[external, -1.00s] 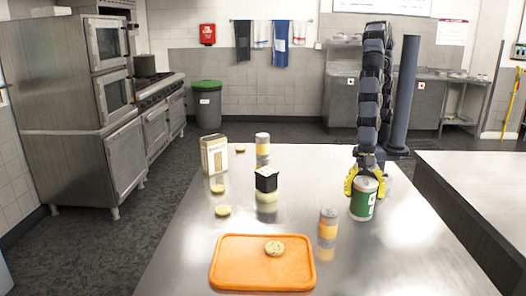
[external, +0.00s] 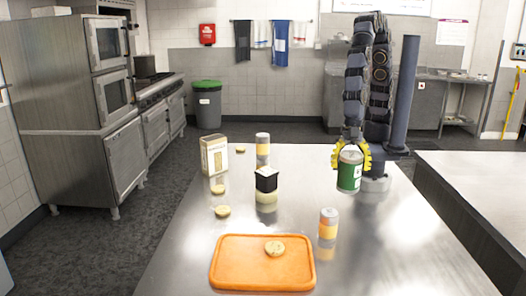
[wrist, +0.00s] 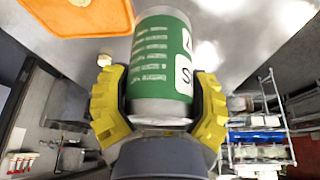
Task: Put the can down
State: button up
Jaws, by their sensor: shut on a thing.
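The can (external: 349,172) has a green label and bare metal ends. My gripper (external: 351,156) has yellow fingers and is shut on it, one finger on each side. The can looks upright and appears to be held above the steel table (external: 300,205). In the wrist view the can (wrist: 162,68) fills the middle, between the yellow fingers of my gripper (wrist: 160,105). Its label shows white print. The can's far side is hidden.
An orange tray (external: 230,270) with a round biscuit (external: 274,248) lies at the front. An orange-banded tin (external: 328,224), a black-topped jar (external: 266,186), a cream box (external: 214,155) and another tin (external: 262,146) stand on the table. Clear table lies right of the front tin.

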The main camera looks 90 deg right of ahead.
jog(key=w+d, duration=0.8)
jog(key=d, duration=0.2)
jog(key=w+d+m, duration=0.1)
jog(key=w+d, duration=0.6)
jog(key=d, duration=0.4)
jog(key=shift+w+d+f, duration=0.15)
jog(key=shift+w+d, duration=0.05)
jog(key=shift+w, duration=0.15)
jog(key=shift+m+t, duration=0.3)
jog(key=d, duration=0.5)
jog(key=w+d, duration=0.1)
jog(key=d, duration=0.1)
jog(key=shift+w+d, duration=0.1)
jog(key=shift+d, duration=0.05)
jog(key=s+d+m, duration=0.1)
jog(key=s+d, duration=0.3)
jog(key=d, duration=0.8)
jog(key=s+d, duration=0.3)
jog(key=d, duration=0.9)
jog(key=shift+t, duration=0.3)
jog(key=shift+s+f, duration=0.15)
jog(key=shift+f, duration=4.2)
jog(key=shift+s+f, duration=0.15)
jog(key=shift+f, duration=4.15)
jog(key=shift+f, duration=0.1)
